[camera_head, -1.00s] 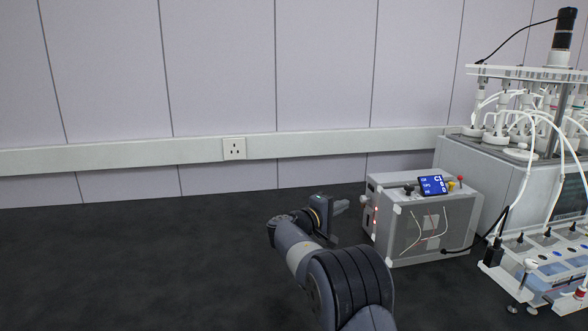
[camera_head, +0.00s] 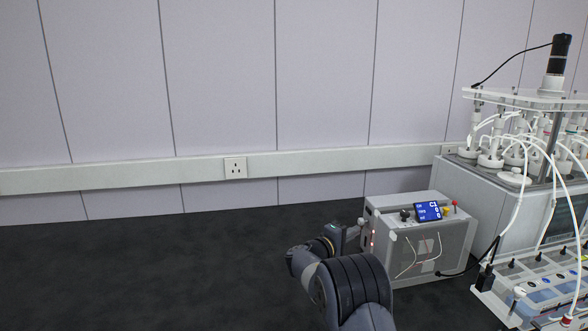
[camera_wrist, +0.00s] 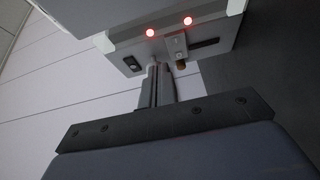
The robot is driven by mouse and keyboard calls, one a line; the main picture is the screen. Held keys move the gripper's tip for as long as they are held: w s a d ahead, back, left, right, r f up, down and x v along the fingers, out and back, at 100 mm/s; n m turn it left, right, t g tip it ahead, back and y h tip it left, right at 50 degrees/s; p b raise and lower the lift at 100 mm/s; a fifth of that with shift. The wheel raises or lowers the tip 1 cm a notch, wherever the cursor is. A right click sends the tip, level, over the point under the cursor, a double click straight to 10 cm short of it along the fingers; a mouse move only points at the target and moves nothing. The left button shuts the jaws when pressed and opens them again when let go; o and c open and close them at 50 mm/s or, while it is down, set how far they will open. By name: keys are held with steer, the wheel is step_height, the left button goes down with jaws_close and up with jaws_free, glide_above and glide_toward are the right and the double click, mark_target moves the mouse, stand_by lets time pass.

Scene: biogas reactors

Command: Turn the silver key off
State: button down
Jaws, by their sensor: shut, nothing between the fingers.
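The silver key seems to be the small silver piece (camera_wrist: 176,46) on the box's side panel in the wrist view, with a brass-coloured tip below it; its exact turn position is hard to tell. My gripper (camera_wrist: 157,72) is shut and empty, its fingertips close to the panel, just left of and below the silver piece. Whether they touch it cannot be told. In the head view my gripper (camera_head: 354,232) is at the left side of the grey control box (camera_head: 432,253). The key is not discernible there.
Two red lights (camera_wrist: 169,26) glow above the silver piece. A black rocker switch (camera_wrist: 132,63) is on its left and a dark slot (camera_wrist: 204,43) on its right. The box carries a blue display (camera_head: 428,211). Reactors (camera_head: 520,150) stand to the right. The dark surface at left is clear.

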steer(key=shift+w+d+f, duration=0.1)
steer(key=shift+w+d, duration=0.05)
steer(key=shift+d, duration=0.7)
steer(key=shift+w+b, duration=0.15)
steer(key=shift+b, duration=0.15)
